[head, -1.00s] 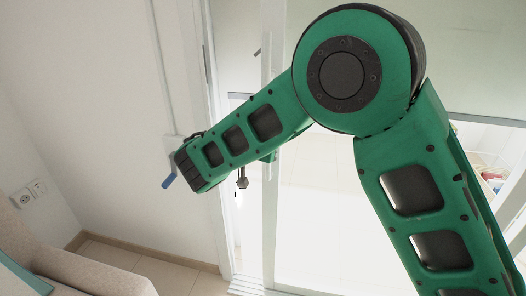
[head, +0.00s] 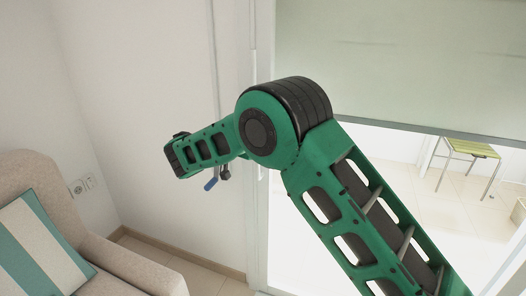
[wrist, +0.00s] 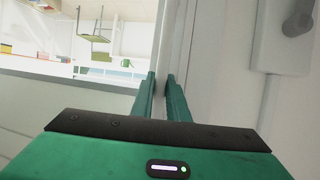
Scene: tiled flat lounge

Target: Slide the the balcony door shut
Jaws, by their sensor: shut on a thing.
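The balcony door (head: 262,225) is a glass door with a pale frame, and its upright edge stands close against the white wall side in the head view. In the wrist view its pale upright frame (wrist: 174,35) runs up between and beyond the green fingers. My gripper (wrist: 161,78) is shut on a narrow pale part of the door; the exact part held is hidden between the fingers. A thin remaining gap at the door's edge cannot be told there.
A beige armchair (head: 125,268) with a striped cushion (head: 40,250) stands at the lower left. A pale green blind (head: 400,65) covers the upper glass. Beyond it a green-topped stool (head: 470,148) stands on the balcony. A grey knob (wrist: 298,22) is at the wrist view's upper right.

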